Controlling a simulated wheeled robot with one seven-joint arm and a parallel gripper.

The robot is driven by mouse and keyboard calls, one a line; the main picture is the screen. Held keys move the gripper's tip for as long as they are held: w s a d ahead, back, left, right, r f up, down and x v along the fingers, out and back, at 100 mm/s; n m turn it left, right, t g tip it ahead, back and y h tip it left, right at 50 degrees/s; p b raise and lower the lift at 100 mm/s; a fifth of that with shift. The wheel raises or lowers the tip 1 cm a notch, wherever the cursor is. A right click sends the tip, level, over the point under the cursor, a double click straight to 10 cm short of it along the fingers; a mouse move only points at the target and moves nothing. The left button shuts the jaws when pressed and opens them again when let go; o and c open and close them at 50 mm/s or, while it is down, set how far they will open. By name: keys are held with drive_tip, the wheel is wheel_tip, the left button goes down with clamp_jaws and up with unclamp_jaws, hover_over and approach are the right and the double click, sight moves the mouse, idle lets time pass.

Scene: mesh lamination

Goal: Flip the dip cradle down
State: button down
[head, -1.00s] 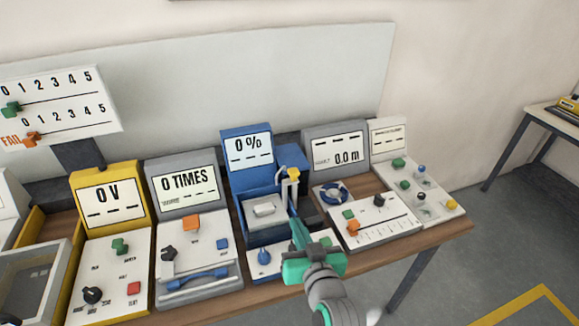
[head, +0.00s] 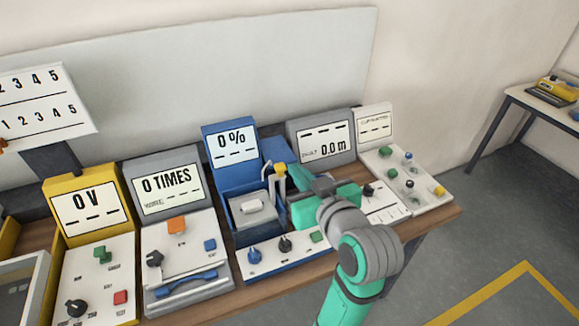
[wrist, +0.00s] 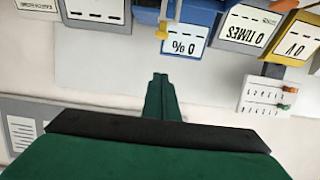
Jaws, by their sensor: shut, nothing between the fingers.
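The blue station (head: 230,177) with the "0 %" screen stands mid-bench. A light block (head: 252,206) sits in its open blue well. An upright post with a yellow tip (head: 281,169) rises at the well's right side; I take it as part of the dip cradle, though its lower part is hard to make out. My gripper (head: 306,175) is shut and empty, just right of the yellow tip in the head view; I cannot tell whether they touch. In the wrist view my shut fingers (wrist: 161,84) show below the yellow tip (wrist: 162,33), apart from it in the picture.
A control panel (head: 286,250) with knobs fronts the blue station. The grey "0 TIMES" station (head: 166,190) stands left, and the "0.0 m" station (head: 325,139) right, partly hidden by my arm. A pale backboard (head: 190,90) rises behind the bench.

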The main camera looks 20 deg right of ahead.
hover_over(283, 167)
drive_tip(key=s, duration=0.3)
wheel_tip(283, 167, down, 2)
drive_tip(key=shift+w+a+f, duration=0.1)
drive_tip(key=shift+w+f, duration=0.05)
drive_tip(key=shift+f, duration=0.6)
drive_tip(key=shift+w+a+f, duration=0.1)
drive_tip(key=shift+w+f, duration=0.05)
drive_tip(key=shift+f, duration=0.6)
drive_tip(key=shift+w+a+f, duration=0.1)
drive_tip(key=shift+w+f, duration=0.05)
drive_tip(key=shift+f, duration=0.6)
